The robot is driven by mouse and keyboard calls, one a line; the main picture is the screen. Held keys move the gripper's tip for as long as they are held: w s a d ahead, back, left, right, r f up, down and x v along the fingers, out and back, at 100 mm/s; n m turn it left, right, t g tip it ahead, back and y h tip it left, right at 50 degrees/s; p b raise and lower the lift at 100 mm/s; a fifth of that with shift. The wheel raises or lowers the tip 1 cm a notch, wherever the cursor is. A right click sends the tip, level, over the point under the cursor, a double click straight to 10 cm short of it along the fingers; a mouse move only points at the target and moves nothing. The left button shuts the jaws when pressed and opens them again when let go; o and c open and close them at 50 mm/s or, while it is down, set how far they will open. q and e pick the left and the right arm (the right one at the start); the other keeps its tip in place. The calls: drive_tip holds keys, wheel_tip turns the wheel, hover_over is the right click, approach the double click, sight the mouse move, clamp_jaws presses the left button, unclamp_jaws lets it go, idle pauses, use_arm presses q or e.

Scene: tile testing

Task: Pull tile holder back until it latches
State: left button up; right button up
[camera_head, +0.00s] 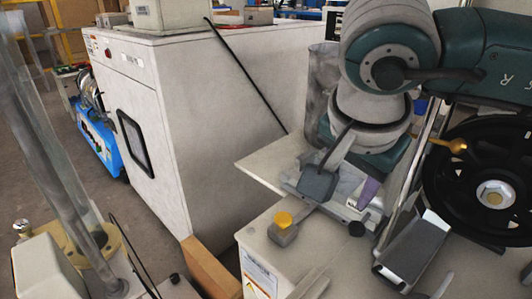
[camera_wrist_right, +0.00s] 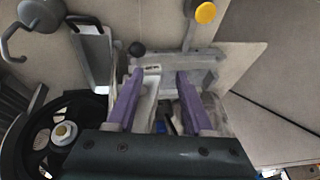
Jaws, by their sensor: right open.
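The pale grey metal tile holder assembly (camera_wrist_right: 150,84) lies under and between my right gripper's fingers in the right wrist view. In the head view part of it (camera_head: 345,212) shows below my wrist. My right gripper (camera_wrist_right: 160,78) has two purple fingers spread apart, one on each side of a narrow pale part of the assembly. I cannot tell whether either finger touches it. In the head view only one purple finger shows; the rest is hidden behind my wrist. My left gripper is not in view.
A yellow button (camera_head: 283,219) and a black knob (camera_head: 357,229) stand near the holder. A black handwheel (camera_head: 495,195) and a metal chute (camera_head: 415,250) are to the right. A large white cabinet (camera_head: 220,90) stands behind at left. Clear tubes rise at far left.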

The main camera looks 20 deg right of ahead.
drive_tip(key=p+v, duration=0.3)
drive_tip(key=v, duration=0.1)
idle(0.5)
drive_tip(key=p+v, duration=0.4)
drive_tip(key=v, duration=0.6)
idle(0.4)
